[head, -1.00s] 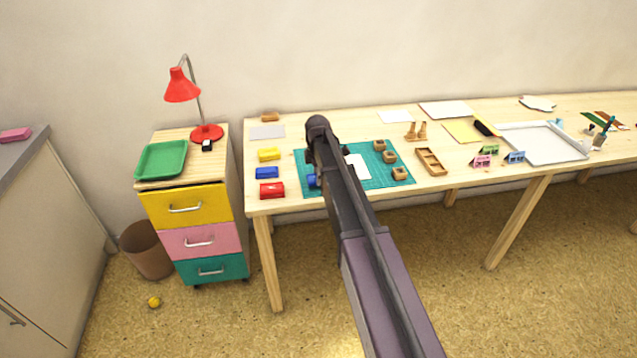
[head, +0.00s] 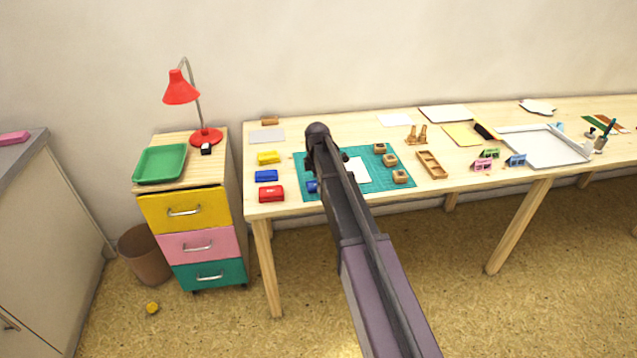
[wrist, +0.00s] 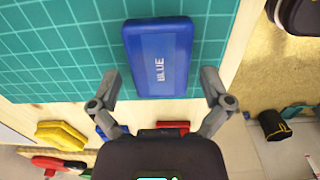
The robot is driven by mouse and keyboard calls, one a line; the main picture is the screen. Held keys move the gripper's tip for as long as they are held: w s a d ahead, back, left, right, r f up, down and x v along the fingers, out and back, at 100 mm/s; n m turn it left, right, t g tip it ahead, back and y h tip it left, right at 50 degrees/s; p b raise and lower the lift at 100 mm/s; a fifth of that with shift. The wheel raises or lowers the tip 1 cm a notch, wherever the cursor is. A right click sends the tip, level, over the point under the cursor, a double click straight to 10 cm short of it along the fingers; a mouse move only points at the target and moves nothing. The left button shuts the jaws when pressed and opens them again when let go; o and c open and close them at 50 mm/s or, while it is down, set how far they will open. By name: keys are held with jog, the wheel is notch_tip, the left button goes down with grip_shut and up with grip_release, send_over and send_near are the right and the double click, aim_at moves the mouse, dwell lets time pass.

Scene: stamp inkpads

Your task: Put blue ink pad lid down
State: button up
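A blue lid (wrist: 160,57) marked "BLUE" shows in the wrist view, at the front edge of the green cutting mat. I cannot tell whether it rests flat on the mat. My gripper (wrist: 160,80) is open, with one finger on each side of the lid's near end and visible gaps between fingers and lid. In the head view a small part of the lid (head: 312,187) shows beside my arm; my gripper is hidden there. The blue ink pad (head: 266,176) sits on the table left of the mat, between the yellow pad (head: 268,157) and the red pad (head: 271,193).
The green cutting mat (head: 385,180) carries white paper (head: 360,171) and small wooden stamps (head: 390,160). A wooden tray (head: 431,164) lies right of it. A drawer unit with a red lamp (head: 182,90) and green tray (head: 160,163) stands left of the table.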

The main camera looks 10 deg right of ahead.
jog(key=shift+r, duration=0.15)
notch_tip(320, 180, up, 12)
jog(key=p, duration=1.2)
dwell(0.4)
dwell(0.6)
jog(key=s+m, duration=1.8)
jog(key=s, duration=1.1)
jog(key=shift+d, duration=0.35)
